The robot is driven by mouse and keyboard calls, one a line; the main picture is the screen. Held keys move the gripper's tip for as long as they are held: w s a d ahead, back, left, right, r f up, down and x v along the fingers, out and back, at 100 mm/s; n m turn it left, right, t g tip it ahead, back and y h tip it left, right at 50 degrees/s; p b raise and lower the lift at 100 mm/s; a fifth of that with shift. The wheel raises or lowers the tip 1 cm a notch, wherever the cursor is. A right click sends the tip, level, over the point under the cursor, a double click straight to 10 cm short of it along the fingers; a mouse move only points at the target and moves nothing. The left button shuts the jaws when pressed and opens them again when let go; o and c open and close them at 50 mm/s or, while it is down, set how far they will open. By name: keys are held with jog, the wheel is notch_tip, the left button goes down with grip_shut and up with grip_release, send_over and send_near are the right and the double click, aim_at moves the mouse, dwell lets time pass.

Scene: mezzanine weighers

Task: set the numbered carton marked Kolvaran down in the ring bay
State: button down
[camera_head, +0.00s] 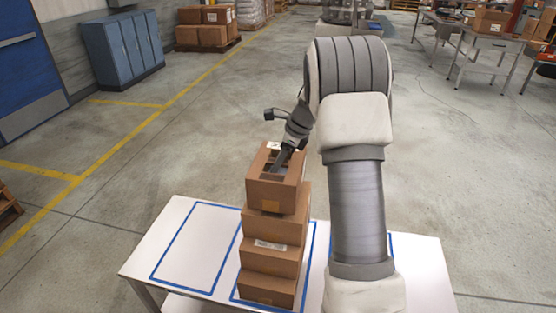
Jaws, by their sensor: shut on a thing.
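A brown carton (264,195) is at the top of a column of several brown cartons on a white table (138,266). My gripper (279,167) reaches down into its top and is shut on it; the fingertips are partly hidden. I cannot tell whether its underside touches the carton below (258,226). No name, number or ring mark is readable. Blue outlines mark bays on the table: the left bay (192,248) is empty, the middle bay (235,266) holds the column, and a right bay (395,235) is partly hidden by my arm.
Two more cartons, the third (265,256) with a white label and the lowest (262,289), stand under the upper ones. Blue cabinets (122,50), palletised cartons (202,35) and a metal bench (484,50) are far off. The floor around the table is mostly clear.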

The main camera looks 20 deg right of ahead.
jog(key=shift+f+b, duration=0.45)
jog(key=shift+f, duration=0.65)
jog(key=shift+f, duration=0.2)
jog(key=c, duration=0.6)
grip_release()
jog(key=shift+o, duration=0.2)
jog(key=v, duration=1.7)
jog(key=shift+r, duration=0.25)
